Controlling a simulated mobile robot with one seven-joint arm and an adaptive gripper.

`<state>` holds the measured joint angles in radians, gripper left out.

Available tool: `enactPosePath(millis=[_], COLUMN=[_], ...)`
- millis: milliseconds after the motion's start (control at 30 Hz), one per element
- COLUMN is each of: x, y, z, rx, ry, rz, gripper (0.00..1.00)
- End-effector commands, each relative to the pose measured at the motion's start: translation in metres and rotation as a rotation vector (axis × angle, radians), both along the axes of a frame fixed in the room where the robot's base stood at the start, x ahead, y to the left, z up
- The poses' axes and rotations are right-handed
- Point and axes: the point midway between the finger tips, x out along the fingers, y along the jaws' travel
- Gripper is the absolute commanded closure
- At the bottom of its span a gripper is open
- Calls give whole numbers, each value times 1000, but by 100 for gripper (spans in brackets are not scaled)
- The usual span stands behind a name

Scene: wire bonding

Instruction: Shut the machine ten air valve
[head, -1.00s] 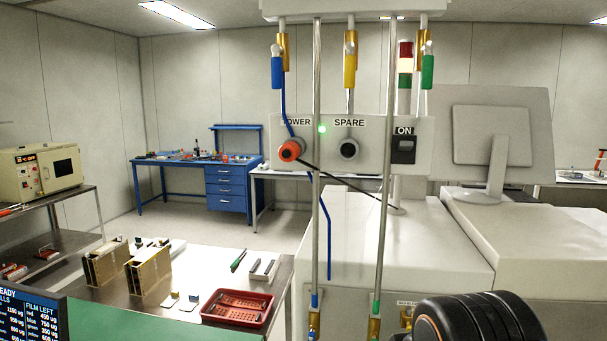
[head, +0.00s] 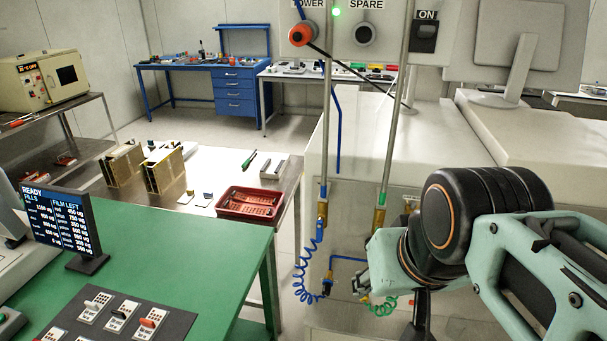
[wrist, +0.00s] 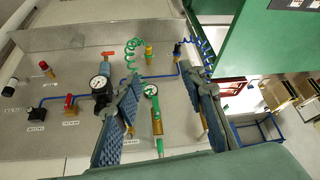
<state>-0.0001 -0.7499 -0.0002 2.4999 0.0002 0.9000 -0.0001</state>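A grey machine panel with valves fills the left and middle of the wrist view. It carries a red-handled valve (wrist: 70,101), an orange-red handle (wrist: 108,53), a red knob (wrist: 43,66), a dial gauge (wrist: 98,83) and a second gauge with green fittings (wrist: 151,90). The small labels are unreadable, so I cannot tell which valve is machine ten's. My gripper (wrist: 163,85) is open, its two blue padded fingers apart on either side of the green-fitted gauge and brass fitting (wrist: 157,122). I see no object held.
Coiled blue (head: 306,270) and green (head: 384,306) hoses hang from vertical pipes by the panel. A green table (head: 190,260) with a display (head: 60,222) stands at the left. A red tray (head: 250,204) sits on a steel table behind. Free floor shows near the blue bench (head: 230,90).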

Motion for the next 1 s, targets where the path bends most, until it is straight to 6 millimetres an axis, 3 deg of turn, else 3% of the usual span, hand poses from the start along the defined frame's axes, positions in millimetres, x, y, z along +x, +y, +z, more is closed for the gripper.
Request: enactPosePath(millis=[167,300,700,1000], x=[10,32,109,121], y=[3,5,-21,-29], z=[0,5,18,23], rx=[54,169,416,440], ry=[6,15,3,-8], rz=[4,7,-30,-38], gripper=[84,100,100,100])
